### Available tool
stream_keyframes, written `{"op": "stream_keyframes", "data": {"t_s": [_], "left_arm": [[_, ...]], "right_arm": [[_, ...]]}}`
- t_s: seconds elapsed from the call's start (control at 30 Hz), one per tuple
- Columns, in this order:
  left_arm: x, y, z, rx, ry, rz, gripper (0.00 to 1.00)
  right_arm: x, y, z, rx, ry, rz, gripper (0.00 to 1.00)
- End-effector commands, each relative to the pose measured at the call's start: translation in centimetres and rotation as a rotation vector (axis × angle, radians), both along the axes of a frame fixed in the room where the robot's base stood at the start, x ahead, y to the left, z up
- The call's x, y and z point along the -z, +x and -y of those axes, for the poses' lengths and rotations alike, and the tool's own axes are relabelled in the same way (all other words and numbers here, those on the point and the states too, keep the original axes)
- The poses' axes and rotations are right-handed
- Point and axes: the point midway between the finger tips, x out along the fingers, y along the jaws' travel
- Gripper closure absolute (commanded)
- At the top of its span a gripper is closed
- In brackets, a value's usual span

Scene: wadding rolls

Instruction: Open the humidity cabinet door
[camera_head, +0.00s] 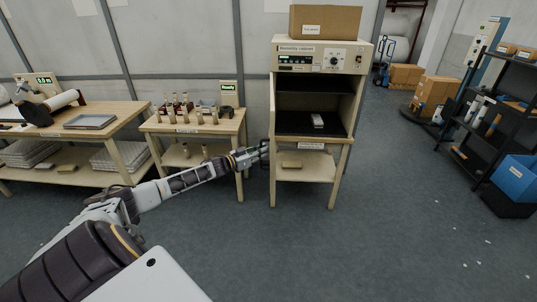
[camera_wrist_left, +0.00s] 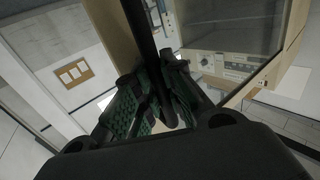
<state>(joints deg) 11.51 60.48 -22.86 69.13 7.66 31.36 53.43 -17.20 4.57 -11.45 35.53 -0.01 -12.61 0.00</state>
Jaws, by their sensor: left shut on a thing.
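The humidity cabinet (camera_head: 322,48) stands on a wooden stand right of centre in the head view. Its dark interior (camera_head: 307,92) is exposed at the front, with a small pale block on its floor. The door (camera_head: 272,108) shows as a narrow, nearly edge-on strip at the cabinet's left side, swung out from the front. My left gripper (camera_head: 264,152) is at the lower part of this strip. In the left wrist view my left gripper (camera_wrist_left: 157,100) is shut on the dark bar handle (camera_wrist_left: 143,42), with a finger on each side. My right gripper is out of view.
A cardboard box (camera_head: 325,21) sits on top of the cabinet. A small wooden table (camera_head: 196,127) with bottles stands to its left. A black shelf (camera_head: 487,118) and a blue bin (camera_head: 516,172) are at the right. The floor before the cabinet is clear.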

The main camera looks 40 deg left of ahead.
Motion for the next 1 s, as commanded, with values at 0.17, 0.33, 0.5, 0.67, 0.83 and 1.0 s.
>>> {"op": "stream_keyframes", "data": {"t_s": [0.17, 0.33, 0.5, 0.67, 0.83, 1.0], "left_arm": [[0.7, -0.9, -1.0, 0.032, -0.003, -0.009, 1.0], [0.6, -1.2, -1.6, 0.049, -0.004, -0.008, 1.0], [0.7, -1.4, -2.0, 0.056, -0.004, -0.011, 1.0], [0.7, -1.4, -2.0, 0.057, -0.004, -0.011, 1.0], [0.8, -1.4, -2.0, 0.057, -0.004, -0.011, 1.0], [0.6, -1.4, -2.0, 0.056, -0.003, -0.008, 0.72]], "right_arm": [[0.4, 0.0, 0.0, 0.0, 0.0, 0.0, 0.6], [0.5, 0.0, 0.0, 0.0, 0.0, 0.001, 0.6], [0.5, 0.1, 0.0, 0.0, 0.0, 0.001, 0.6], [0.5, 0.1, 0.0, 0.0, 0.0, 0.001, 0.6], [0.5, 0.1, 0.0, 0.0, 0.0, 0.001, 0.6], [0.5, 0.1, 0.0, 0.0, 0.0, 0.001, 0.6]]}}
